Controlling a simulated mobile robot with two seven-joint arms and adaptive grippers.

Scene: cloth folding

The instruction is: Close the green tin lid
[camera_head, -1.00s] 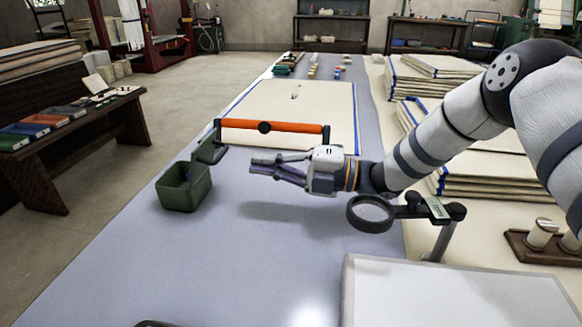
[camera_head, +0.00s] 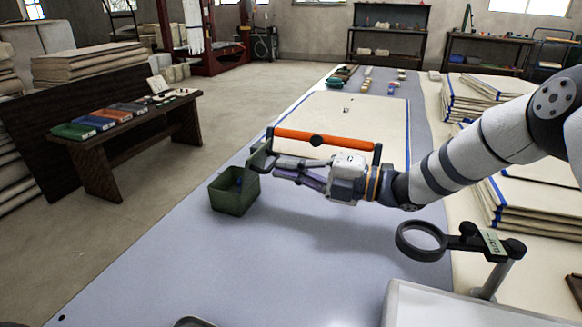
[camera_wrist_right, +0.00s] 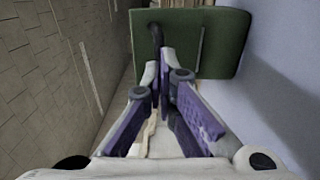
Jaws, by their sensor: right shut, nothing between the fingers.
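The green tin (camera_head: 234,195) stands on the left part of the blue-grey table, its top open and something small and blue inside. Its green lid (camera_head: 260,156) stands raised at the tin's right side. My right gripper (camera_head: 277,167) is shut and empty, pointing left with its fingertips at the lid; I cannot tell if they touch. In the right wrist view, the shut fingertips (camera_wrist_right: 167,62) overlap a green panel (camera_wrist_right: 220,45), likely the lid. My left gripper is not in view.
An orange bar (camera_head: 325,138) on dark posts stands just behind my right gripper. A magnifier (camera_head: 421,240) stands in front of it, near a white board (camera_head: 470,308). Cream cloth (camera_head: 370,112) lies farther back.

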